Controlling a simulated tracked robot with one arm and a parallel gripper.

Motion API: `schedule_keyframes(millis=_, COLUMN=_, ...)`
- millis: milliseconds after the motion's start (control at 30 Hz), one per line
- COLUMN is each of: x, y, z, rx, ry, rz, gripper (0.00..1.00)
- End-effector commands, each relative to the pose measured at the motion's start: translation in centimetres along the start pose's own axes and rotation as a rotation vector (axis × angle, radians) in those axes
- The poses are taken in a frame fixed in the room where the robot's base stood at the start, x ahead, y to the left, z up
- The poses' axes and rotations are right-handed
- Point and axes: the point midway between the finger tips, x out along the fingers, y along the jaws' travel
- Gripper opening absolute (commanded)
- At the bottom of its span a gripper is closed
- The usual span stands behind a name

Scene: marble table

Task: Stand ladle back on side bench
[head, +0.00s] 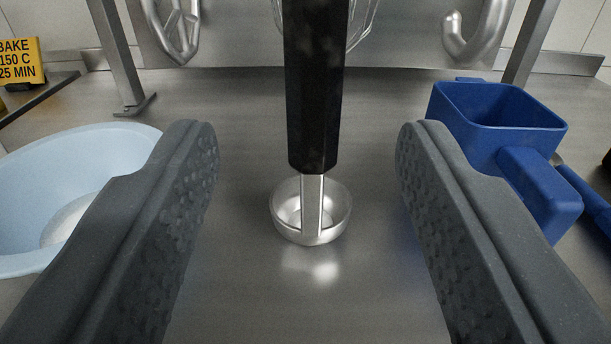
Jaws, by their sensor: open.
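The ladle stands upright with its metal bowl (311,232) down on the steel bench (300,310). Its black handle (314,90) rises out of the top of the head view, so the upper end is hidden. My gripper (306,140) is open, with one grey finger on each side of the ladle. There is a clear gap between each finger and the ladle, and neither touches it.
A light blue bowl (100,150) sits at the left, partly behind the left finger. A blue square-mouthed container (500,105) with a handle stands at the right. Hooked metal tools show against the back panel. A yellow sign (20,60) is at far left.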

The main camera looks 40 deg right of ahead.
Motion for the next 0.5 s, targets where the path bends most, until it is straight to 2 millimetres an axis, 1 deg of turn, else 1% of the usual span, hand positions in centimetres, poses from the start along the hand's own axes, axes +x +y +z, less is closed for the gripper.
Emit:
schedule_keyframes(millis=33, x=-0.7, y=0.0, z=0.0, rx=0.000, ry=-0.001, rz=-0.001, gripper=0.48)
schedule_keyframes(millis=100, x=-1.4, y=0.0, z=0.0, rx=-0.001, ry=0.000, rz=0.000, gripper=0.48)
schedule_keyframes(millis=200, x=-2.0, y=0.0, z=0.0, rx=-0.001, ry=0.000, rz=0.000, gripper=0.48)
schedule_keyframes(millis=300, x=-2.4, y=0.0, z=0.1, rx=-0.001, ry=0.000, rz=-0.001, gripper=0.48)
schedule_keyframes(millis=500, x=-2.4, y=0.0, z=0.1, rx=-0.001, ry=0.000, rz=0.001, gripper=0.48)
